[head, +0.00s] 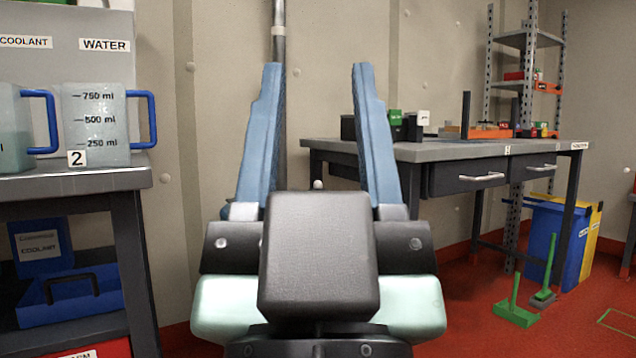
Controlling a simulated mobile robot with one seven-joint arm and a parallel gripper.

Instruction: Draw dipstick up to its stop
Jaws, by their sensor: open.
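My gripper (316,75) is in the middle of the head view, pointing away from me. No dipstick can be made out in this view.
On the left, a bench (90,180) holds two measuring jugs with blue handles, one (97,120) marked 2. On the right stands a workbench (440,152) with drawers and small items on top. A blue bin (553,240) and a green dustpan (515,312) are on the red floor.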

